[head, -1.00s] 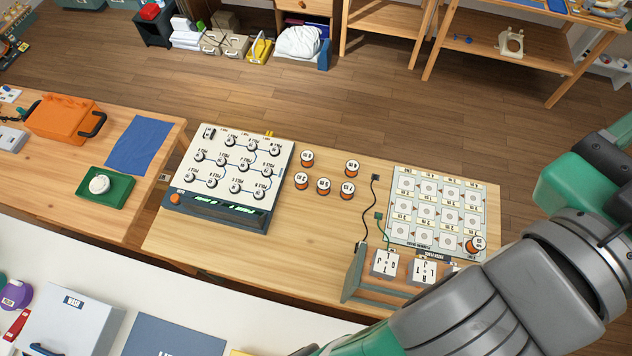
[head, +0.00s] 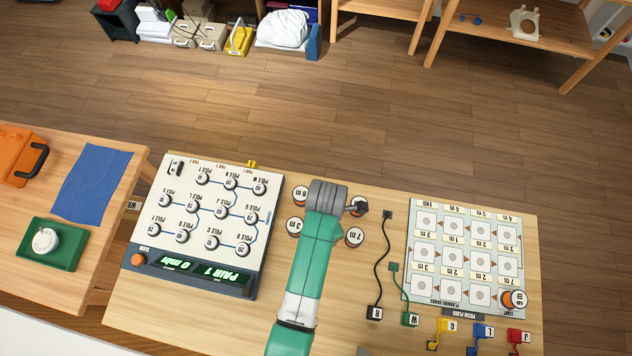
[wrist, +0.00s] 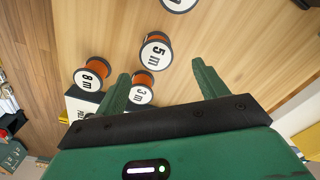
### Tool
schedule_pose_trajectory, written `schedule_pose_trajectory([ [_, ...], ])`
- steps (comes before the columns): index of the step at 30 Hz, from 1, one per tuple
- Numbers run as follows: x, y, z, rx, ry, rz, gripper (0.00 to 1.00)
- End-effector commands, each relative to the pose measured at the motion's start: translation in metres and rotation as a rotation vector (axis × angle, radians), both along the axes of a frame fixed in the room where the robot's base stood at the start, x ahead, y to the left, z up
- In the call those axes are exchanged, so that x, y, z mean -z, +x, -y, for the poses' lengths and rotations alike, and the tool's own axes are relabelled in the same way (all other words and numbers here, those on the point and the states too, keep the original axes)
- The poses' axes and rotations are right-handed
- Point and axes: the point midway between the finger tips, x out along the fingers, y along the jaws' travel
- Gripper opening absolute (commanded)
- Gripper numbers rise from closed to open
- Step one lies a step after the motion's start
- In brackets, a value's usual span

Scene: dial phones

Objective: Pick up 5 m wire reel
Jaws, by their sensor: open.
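The 5 m wire reel (wrist: 155,52) has a white face marked "5 m" and an orange winding. In the wrist view it stands on the wooden table just beyond my gripper (wrist: 161,68), between the lines of the two green fingers. The fingers are apart with nothing held. The 3 m reel (wrist: 140,93) is nearer, beside the left finger, which partly overlaps it. The 8 m reel (wrist: 92,75) is further left. In the head view my arm hides the 5 m reel and most of the gripper.
The 7 m reel (head: 355,237) stands right of my arm. The pole console (head: 205,215) is left of the reels. The planning board (head: 465,250) is on the right, with a reel (head: 513,299) on it. Black and green wires (head: 382,265) lie between.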

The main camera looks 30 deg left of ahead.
Motion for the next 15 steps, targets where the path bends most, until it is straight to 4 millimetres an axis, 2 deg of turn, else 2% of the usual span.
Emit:
schedule_pose_trajectory([
  [6, 0.023, 0.001, 0.0, 0.003, 0.001, 0.002, 0.72],
  [10, 0.029, 0.002, -0.001, 0.003, 0.001, 0.003, 0.72],
  [15, 0.06, 0.008, -0.003, 0.003, 0.0, 0.004, 0.72],
])
